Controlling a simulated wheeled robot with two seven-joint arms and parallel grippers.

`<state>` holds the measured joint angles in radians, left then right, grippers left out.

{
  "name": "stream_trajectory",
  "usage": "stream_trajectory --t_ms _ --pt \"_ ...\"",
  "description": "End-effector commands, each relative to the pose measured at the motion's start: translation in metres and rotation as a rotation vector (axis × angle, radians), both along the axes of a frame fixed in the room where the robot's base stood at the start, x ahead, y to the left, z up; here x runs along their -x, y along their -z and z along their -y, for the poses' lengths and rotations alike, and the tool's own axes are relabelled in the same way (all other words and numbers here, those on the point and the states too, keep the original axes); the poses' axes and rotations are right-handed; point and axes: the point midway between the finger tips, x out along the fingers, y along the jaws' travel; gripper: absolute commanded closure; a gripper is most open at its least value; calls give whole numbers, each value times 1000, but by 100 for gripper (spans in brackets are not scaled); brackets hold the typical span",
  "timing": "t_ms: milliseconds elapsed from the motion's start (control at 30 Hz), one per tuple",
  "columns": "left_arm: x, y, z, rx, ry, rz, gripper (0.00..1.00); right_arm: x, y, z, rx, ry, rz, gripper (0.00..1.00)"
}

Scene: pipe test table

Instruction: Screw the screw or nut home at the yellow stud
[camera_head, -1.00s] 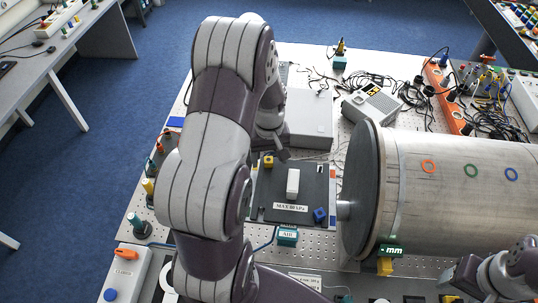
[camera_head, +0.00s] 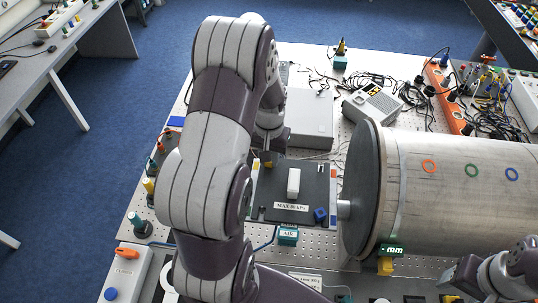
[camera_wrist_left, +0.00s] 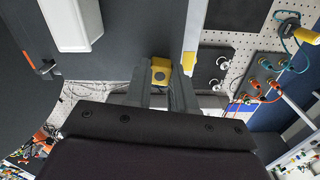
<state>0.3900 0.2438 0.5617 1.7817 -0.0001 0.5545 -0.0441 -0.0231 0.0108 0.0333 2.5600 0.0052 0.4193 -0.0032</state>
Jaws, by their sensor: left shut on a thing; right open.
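A dark plate (camera_head: 262,196) labelled MAX 80 kPa lies on the perforated table. A yellow block-like piece (camera_head: 268,164) at its far left corner is the yellow stud's place; my left gripper (camera_head: 271,152) partly covers it. In the left wrist view the yellow piece (camera_wrist_left: 161,70), with a dark round centre, sits between the tips of my left gripper (camera_wrist_left: 160,78), shut on it. I cannot tell the stud from the nut or screw there. My right gripper (camera_head: 460,275) is open at the lower right, apart from the plate, by the big cylinder.
A large metal cylinder (camera_head: 460,190) fills the right side. A grey case (camera_head: 310,118) stands behind the plate. Cables lie at the back.

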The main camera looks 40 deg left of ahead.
Motion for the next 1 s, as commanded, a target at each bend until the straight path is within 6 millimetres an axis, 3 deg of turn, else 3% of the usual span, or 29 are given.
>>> stream_trajectory --t_ms 167,200,267,367,600,767,800,867,1000 --pt "-1 -1 0 -2 13 5 100 0 0 0 0 0 0 38" --pt "-1 -1 0 -2 20 5 86 0 0 0 0 0 0 38" --pt "-1 -1 0 -2 19 5 100 0 0 0 0 0 0 38" --pt "-1 -1 0 -2 30 5 100 0 0 0 0 0 0 38" --pt "-1 -1 -1 -2 345 5 100 0 0 0 0 0 0 38" --pt "-1 -1 -1 -2 350 5 100 0 0 0 0 0 0 38" --pt "-1 -1 -1 -2 349 5 69 0 0 0 0 0 0 38" --pt "-1 -1 -1 -2 349 5 50 0 0 0 0 0 0 38" --pt "-1 -1 -1 -1 348 3 46 0 0 0 0 0 0 38"
